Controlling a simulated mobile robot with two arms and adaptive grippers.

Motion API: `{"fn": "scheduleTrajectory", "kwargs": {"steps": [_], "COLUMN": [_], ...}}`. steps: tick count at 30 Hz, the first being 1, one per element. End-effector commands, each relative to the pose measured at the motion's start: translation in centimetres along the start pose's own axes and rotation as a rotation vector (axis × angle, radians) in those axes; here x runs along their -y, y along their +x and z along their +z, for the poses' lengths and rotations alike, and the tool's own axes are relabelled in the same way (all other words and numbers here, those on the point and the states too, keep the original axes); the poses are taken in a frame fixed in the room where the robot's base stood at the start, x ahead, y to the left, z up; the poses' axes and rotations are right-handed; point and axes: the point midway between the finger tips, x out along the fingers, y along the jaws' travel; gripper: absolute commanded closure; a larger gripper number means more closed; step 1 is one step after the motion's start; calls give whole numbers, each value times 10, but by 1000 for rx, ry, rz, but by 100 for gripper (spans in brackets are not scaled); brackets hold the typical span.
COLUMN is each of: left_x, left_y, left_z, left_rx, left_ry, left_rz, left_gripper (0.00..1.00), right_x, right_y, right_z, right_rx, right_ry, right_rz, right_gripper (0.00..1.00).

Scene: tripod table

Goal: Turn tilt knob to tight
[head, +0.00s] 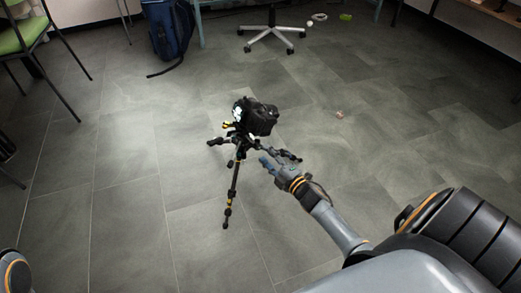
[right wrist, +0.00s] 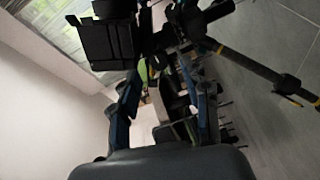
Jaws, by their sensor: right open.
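A small black tripod (head: 235,187) stands on the floor with its legs spread and carries a black camera (head: 262,118). Small yellow parts (head: 228,125) show at the left of its head; I cannot tell which part is the tilt knob or how it is set. My right gripper (head: 270,162) is just right of the tripod, below the camera. In the right wrist view, its two blue-grey fingers are open, with nothing held between them. The camera (right wrist: 108,42) and a tripod leg (right wrist: 262,68) show beyond the fingertips there. My left gripper is out of view.
A wheeled chair base (head: 271,35) and a blue backpack (head: 168,28) are at the back. A green chair (head: 22,38) stands at the left. A small brown object (head: 339,114) lies right of the tripod. The tiled floor around the tripod is mostly clear.

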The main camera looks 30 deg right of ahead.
Motion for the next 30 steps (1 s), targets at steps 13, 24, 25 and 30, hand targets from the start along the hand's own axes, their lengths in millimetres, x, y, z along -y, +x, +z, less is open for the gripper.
{"fn": "scheduleTrajectory", "kwargs": {"steps": [13,24,25,30], "left_x": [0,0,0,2], "left_y": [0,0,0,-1], "left_z": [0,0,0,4], "left_rx": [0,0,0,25], "left_ry": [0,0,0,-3], "left_rz": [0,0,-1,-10], "left_gripper": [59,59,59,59], "right_x": [0,0,-1,-35], "right_y": [-24,-23,-23,-19], "right_z": [0,0,-2,-41], "right_rx": [0,0,-2,-77], "right_ry": [1,2,4,82], "right_rz": [1,1,3,70], "right_gripper": [53,53,53,53]}}
